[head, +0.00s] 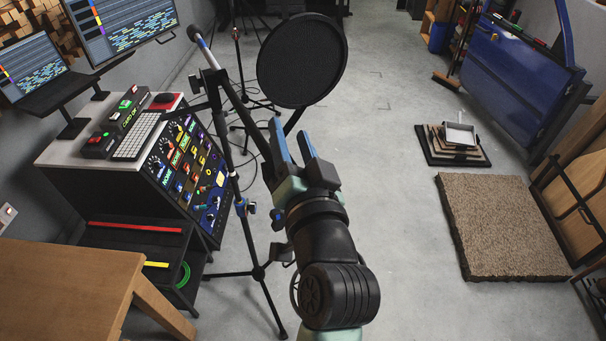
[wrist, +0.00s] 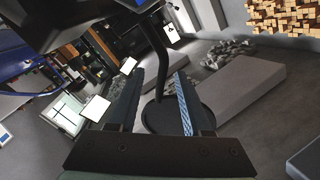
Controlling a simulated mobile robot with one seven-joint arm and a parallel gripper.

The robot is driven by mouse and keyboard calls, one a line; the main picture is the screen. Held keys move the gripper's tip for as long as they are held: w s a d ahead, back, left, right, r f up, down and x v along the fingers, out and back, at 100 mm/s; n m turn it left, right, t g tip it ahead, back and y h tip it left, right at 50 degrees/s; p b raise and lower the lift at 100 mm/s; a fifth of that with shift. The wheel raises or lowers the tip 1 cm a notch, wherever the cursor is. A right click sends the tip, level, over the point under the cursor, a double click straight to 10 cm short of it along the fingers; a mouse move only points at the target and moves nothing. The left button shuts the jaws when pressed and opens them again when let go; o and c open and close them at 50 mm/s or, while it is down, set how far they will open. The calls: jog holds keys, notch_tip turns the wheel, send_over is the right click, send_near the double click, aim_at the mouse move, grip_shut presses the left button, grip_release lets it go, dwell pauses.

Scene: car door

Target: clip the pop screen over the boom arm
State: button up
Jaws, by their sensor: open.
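The pop screen (head: 302,60) is a round black mesh disc at the top middle of the head view. A dark stem runs from its lower edge down behind my gripper. The boom arm (head: 233,97) is a thin dark bar on a tripod stand, slanting from upper left down towards my gripper. My gripper (head: 291,136) is open, its blue-padded fingers just below the pop screen and right of the boom arm. In the wrist view a dark round disc (wrist: 168,116) on a curved black stem shows between the fingers; I cannot tell whether the stem is gripped or which part it is.
A desk console (head: 185,165) with monitors stands at left, and a wooden table (head: 70,285) at lower left. Tripod legs spread over the floor beside my arm. A brown mat (head: 500,225) and a blue car door (head: 520,75) are at right. The floor between is clear.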

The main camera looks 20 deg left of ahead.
jog(key=b+v, duration=0.2)
jog(key=v, duration=0.8)
jog(key=shift+s, duration=0.35)
jog(key=shift+d, duration=0.15)
